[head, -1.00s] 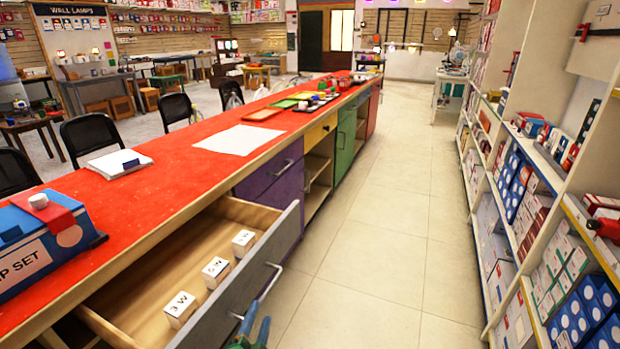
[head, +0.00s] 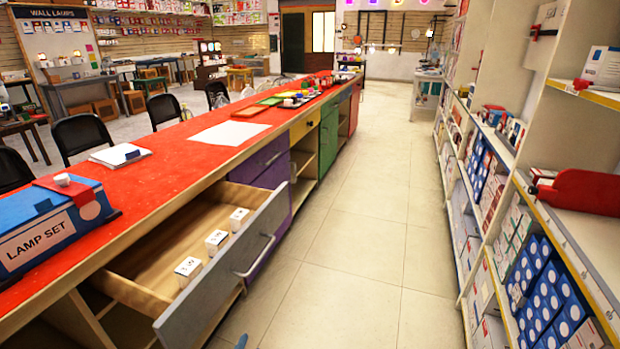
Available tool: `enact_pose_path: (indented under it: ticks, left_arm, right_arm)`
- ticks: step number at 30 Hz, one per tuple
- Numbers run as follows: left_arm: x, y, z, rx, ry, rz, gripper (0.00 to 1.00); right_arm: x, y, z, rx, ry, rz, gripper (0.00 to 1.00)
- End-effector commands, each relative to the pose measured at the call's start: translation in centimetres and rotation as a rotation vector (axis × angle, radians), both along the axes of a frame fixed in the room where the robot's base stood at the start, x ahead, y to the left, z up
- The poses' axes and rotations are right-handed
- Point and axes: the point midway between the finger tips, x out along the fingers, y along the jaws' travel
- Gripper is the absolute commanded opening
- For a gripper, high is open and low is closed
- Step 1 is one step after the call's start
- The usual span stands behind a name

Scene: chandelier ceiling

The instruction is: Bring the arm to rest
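A small blue tip (head: 241,341) shows at the bottom edge, below the open drawer (head: 225,275); it looks like the end of my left gripper. It is apart from the drawer's handle (head: 255,257). Too little of either shows to tell open from shut. The rest of both arms is out of view. The drawer stands pulled out, with three small white boxes (head: 216,241) inside.
The red-topped counter (head: 180,150) runs along the left, with a blue lamp set box (head: 55,228) on it. Stocked shelves (head: 560,240) stand on the right, with a red object (head: 585,191) on one. The tiled aisle (head: 365,220) between them is clear.

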Motion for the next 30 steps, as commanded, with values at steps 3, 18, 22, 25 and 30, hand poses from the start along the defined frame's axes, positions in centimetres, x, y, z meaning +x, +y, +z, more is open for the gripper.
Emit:
enact_pose_path:
  ticks: [3,18,22,25,30]
  left_arm:
    - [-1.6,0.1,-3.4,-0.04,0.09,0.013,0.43]
    - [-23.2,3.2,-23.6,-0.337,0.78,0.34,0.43]
    - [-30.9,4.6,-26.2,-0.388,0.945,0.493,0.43]
    - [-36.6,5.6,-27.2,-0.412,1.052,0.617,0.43]
    - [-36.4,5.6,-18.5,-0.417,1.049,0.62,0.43]
  right_arm:
    - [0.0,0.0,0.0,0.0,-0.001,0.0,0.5]
    - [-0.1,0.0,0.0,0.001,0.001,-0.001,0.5]
    - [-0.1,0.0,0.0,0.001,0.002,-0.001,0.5]
    - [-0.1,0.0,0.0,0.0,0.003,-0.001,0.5]
    - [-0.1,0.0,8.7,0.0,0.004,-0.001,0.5]
